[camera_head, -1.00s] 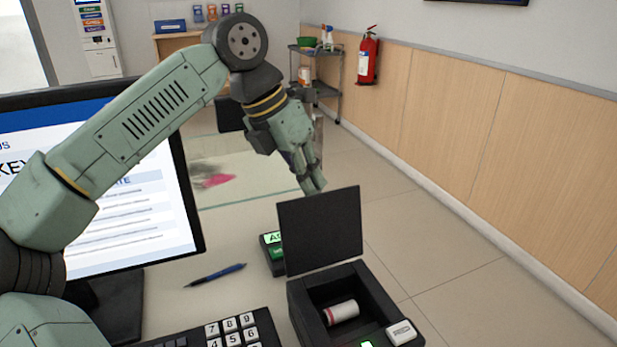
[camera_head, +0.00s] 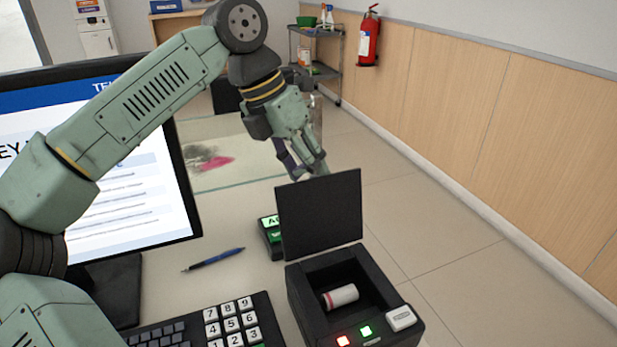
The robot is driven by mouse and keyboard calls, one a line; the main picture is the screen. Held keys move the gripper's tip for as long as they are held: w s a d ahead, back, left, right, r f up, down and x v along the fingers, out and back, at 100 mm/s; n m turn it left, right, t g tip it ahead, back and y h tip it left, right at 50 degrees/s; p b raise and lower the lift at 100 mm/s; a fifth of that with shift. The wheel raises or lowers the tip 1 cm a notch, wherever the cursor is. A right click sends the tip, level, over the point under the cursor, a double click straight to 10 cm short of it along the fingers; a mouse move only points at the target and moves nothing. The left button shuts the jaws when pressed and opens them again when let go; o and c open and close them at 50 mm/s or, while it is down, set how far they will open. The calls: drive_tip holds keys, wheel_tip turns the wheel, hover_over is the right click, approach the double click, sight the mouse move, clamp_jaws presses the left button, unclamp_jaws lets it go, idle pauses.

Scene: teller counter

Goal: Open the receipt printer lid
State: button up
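The black receipt printer (camera_head: 309,303) stands at the right of the counter. Its lid (camera_head: 320,215) is raised and stands upright at the back of the printer. A white paper roll (camera_head: 341,296) with a reddish end lies inside the open well. A red light, a green light and a pale button (camera_head: 401,318) are on the printer's front. My gripper (camera_head: 308,174) is just behind and above the top edge of the lid, fingers pointing down. The lid may hide its fingertips. I see no object in it, and its finger gap is hard to judge.
A monitor (camera_head: 120,170) stands at the left, with a keyboard and number pad (camera_head: 232,325) before it. A blue pen (camera_head: 213,260) lies on the counter. A small device with a green display (camera_head: 270,222) sits behind the printer, partly hidden by the lid.

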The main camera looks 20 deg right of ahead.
drive_tip(key=v, duration=1)
drive_tip(key=shift+f, duration=0.1)
